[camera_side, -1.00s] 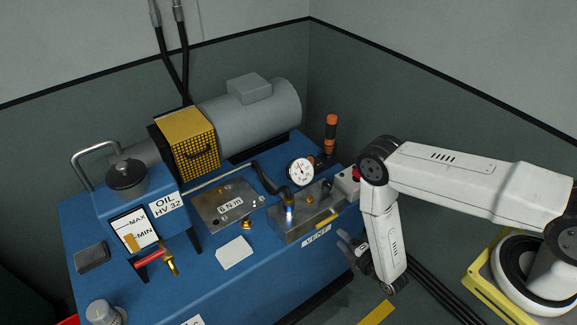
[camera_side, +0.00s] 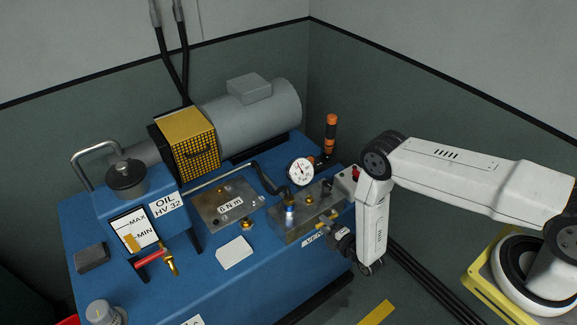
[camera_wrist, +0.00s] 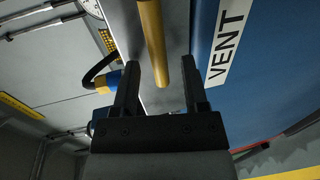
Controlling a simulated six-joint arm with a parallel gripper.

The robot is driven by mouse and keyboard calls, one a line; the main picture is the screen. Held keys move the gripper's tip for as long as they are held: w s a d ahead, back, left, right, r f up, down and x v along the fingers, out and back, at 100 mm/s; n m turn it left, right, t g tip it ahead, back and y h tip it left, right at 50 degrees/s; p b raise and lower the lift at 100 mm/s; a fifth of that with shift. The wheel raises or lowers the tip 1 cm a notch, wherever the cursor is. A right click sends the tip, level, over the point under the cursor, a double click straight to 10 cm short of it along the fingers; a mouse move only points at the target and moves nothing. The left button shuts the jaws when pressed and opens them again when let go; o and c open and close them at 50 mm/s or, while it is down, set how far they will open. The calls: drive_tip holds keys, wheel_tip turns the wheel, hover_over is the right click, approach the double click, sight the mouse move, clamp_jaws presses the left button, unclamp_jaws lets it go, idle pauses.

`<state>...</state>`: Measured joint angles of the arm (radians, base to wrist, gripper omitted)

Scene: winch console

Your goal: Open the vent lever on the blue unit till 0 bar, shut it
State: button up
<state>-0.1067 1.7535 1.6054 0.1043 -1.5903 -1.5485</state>
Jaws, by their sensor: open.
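The blue unit (camera_side: 200,285) carries a metal valve block with a yellow vent lever (camera_side: 327,217) on its front side, above the VENT label (camera_side: 311,240). In the wrist view the lever (camera_wrist: 152,42) reaches down between the two dark fingers of my gripper (camera_wrist: 160,65). The fingers are open, with gaps to the lever on both sides. In the side view my gripper (camera_side: 337,234) is at the block's front and covers part of the label. The round pressure gauge (camera_side: 301,171) stands behind the block; its reading is too small to make out.
A red-topped button box (camera_side: 352,178) sits close to my wrist. A second metal block (camera_side: 226,205) with a torque label lies left of the vent block. A red-handled brass valve (camera_side: 152,257) is farther left.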

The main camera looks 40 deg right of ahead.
clamp_jaws()
idle(1.4)
